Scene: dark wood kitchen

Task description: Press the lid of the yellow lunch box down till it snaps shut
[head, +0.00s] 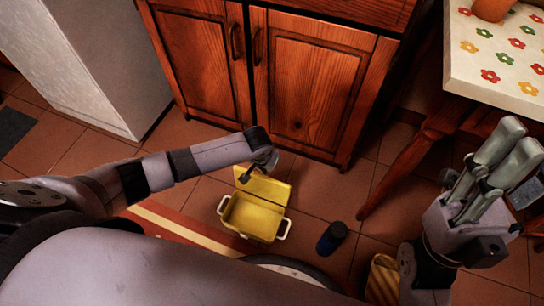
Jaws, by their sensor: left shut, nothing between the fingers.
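The yellow lunch box (250,218) stands on the tiled floor in front of the cabinet, with pale handles at its sides. Its lid (266,188) is raised at the far side, and the empty-looking inside shows. My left gripper (257,170) is over the lid's upper left edge, pointing down, shut and empty. I cannot tell whether it touches the lid. My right gripper (508,142) is raised at the right, away from the box, with its fingers close together. Whether they meet is unclear.
A dark blue can (331,238) stands right of the box. A yellow striped thing (383,280) is partly hidden near my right arm. The wooden cabinet (315,85) is behind, a flowered table (500,50) at upper right. A striped red rug (188,232) lies at left.

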